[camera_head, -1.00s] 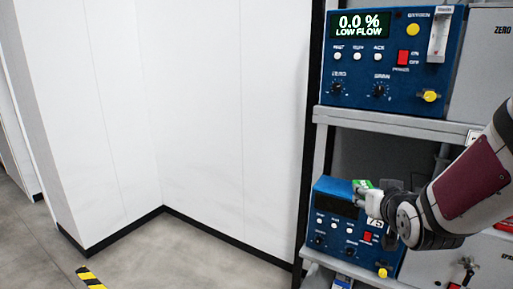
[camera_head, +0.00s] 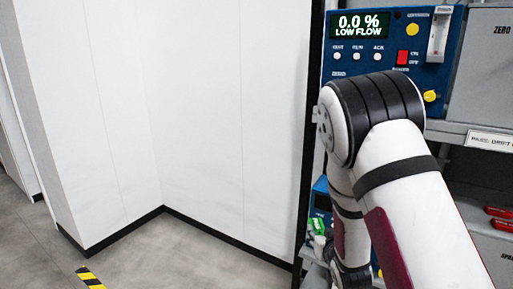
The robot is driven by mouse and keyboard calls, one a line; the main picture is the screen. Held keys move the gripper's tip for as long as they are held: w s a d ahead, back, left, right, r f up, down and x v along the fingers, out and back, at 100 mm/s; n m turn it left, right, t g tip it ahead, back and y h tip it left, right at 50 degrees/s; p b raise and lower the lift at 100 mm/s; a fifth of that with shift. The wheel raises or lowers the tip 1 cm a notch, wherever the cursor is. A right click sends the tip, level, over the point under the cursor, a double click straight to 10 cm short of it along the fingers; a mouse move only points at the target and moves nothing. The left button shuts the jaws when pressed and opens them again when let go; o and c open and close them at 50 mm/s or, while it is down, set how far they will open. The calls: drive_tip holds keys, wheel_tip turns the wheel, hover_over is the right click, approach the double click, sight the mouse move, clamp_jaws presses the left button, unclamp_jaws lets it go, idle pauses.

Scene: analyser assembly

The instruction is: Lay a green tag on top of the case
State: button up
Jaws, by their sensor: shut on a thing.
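The lower blue case (camera_head: 320,186) stands on the lower shelf, mostly hidden behind my arm; only its left edge and a bit of its dark display show. A green tag (camera_head: 317,227) is at the tips of my gripper (camera_head: 319,242), in front of the left part of the case's face. The gripper is shut on the tag, its pale fingers partly hidden by the wrist. From this view I cannot tell the gap between tag and case. A second blue analyser case (camera_head: 395,50) with a lit "0.0 % LOW FLOW" display stands on the upper shelf.
The shelf edge (camera_head: 464,132) with a label strip runs above the lower level. A grey unit (camera_head: 487,65) is beside the upper case, and red parts (camera_head: 500,211) lie at the lower right. White walls and open floor are on the left.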

drive_tip(key=shift+w+r, duration=0.2)
drive_tip(key=shift+r, duration=0.65)
drive_tip(key=w+f+b, duration=0.5)
drive_tip(key=w, duration=0.1)
drive_tip(key=s+f, duration=0.4)
drive_tip(key=f, duration=0.2)
drive_tip(key=shift+s, duration=0.25)
drive_tip(key=shift+a+f, duration=0.1)
drive_tip(key=shift+a, duration=0.15)
